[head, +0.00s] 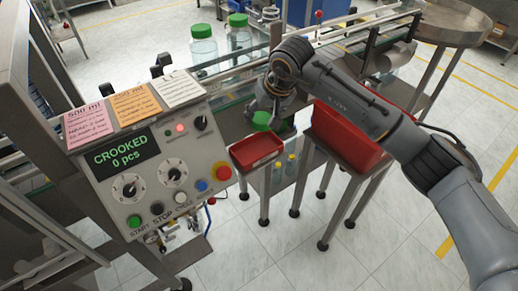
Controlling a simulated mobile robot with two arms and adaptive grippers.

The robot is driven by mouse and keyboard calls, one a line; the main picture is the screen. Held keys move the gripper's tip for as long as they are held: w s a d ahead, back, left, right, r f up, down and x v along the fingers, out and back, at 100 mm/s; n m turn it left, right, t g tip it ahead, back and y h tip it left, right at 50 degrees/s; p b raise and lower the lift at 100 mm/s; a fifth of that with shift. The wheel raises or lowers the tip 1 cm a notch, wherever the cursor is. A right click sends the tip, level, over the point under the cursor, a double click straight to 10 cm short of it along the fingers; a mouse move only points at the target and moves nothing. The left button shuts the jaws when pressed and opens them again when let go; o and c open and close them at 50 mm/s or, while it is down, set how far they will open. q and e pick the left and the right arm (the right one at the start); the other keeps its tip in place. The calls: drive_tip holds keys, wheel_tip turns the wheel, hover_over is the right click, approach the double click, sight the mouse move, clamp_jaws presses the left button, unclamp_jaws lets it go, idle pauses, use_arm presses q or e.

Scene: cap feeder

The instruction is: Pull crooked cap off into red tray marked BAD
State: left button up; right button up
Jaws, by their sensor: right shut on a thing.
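My right gripper (264,108) reaches in from the right and points down beside the conveyor. It is shut on a green cap (261,121), which shows partly below the fingers. The cap is just behind a small red tray (257,151) on a stand. I cannot tell whether the cap is still on a bottle, because the gripper and the tray's surroundings hide what is under it. A deeper red bin (345,143) stands to the right, partly behind my right arm. No BAD marking is readable on either. My left gripper is not in view.
A control panel (112,187) reading "CROOKED 0 pcs" fills the left, with knobs, buttons and paper notes on top. Two clear bottles with green caps (201,31) (238,20) stand on the conveyor behind. A round metal table (455,22) is at the top right.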

drive_tip(key=shift+f, duration=1.5)
drive_tip(key=o, duration=0.8)
drive_tip(key=shift+r, duration=0.1)
drive_tip(key=v, duration=1.2)
drive_tip(key=shift+w, duration=0.1)
